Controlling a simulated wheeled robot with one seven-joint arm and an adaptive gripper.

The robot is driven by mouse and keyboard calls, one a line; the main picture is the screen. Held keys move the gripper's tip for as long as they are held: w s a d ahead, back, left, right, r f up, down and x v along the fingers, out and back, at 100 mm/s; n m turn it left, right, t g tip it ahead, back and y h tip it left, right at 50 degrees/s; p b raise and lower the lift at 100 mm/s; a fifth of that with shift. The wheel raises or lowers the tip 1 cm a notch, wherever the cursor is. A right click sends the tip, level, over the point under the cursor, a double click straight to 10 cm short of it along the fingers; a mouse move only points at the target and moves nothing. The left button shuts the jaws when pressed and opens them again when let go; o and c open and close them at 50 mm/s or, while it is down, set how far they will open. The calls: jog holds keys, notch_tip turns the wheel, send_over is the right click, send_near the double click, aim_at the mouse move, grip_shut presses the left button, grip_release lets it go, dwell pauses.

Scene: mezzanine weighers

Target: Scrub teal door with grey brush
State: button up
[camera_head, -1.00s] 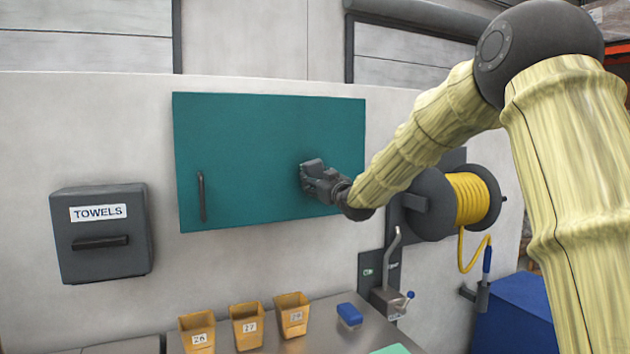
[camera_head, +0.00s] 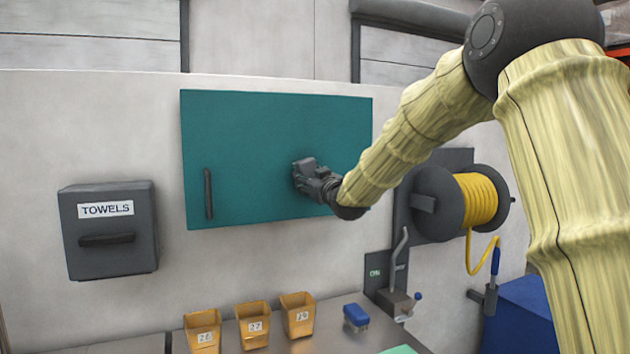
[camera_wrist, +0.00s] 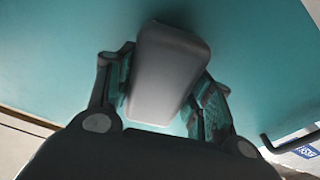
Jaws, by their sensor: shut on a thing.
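The teal door (camera_head: 262,125) is a flat panel on the pale wall, with a dark vertical handle (camera_head: 208,193) at its lower left. My gripper (camera_head: 305,175) is in front of the right-of-middle part of the door. In the wrist view the grey brush (camera_wrist: 168,75) sits between the two fingers, and my gripper is shut on it. The teal surface (camera_wrist: 255,60) fills most of the background behind the brush. The brush's bristle side is hidden, and I cannot tell whether it touches the door.
A towel dispenser (camera_head: 108,255) hangs left of the door. A yellow hose reel (camera_head: 478,200) is at the right. Below, several things stand on the metal counter (camera_head: 330,338): orange bins (camera_head: 252,330), a blue-topped brush (camera_head: 356,316) and a lever fixture (camera_head: 396,300).

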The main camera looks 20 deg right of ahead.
jog(key=shift+s+a+b, duration=0.15)
jog(key=shift+a+b, duration=1.05)
jog(key=shift+a, duration=2.7)
jog(key=shift+s+f+b, duration=0.1)
jog(key=shift+s+b, duration=0.2)
jog(key=shift+s, duration=0.05)
jog(key=shift+s+d+b, duration=0.15)
jog(key=shift+s+b, duration=0.65)
jog(key=shift+s, duration=1.8)
jog(key=s+b, duration=0.1)
jog(key=s, duration=0.2)
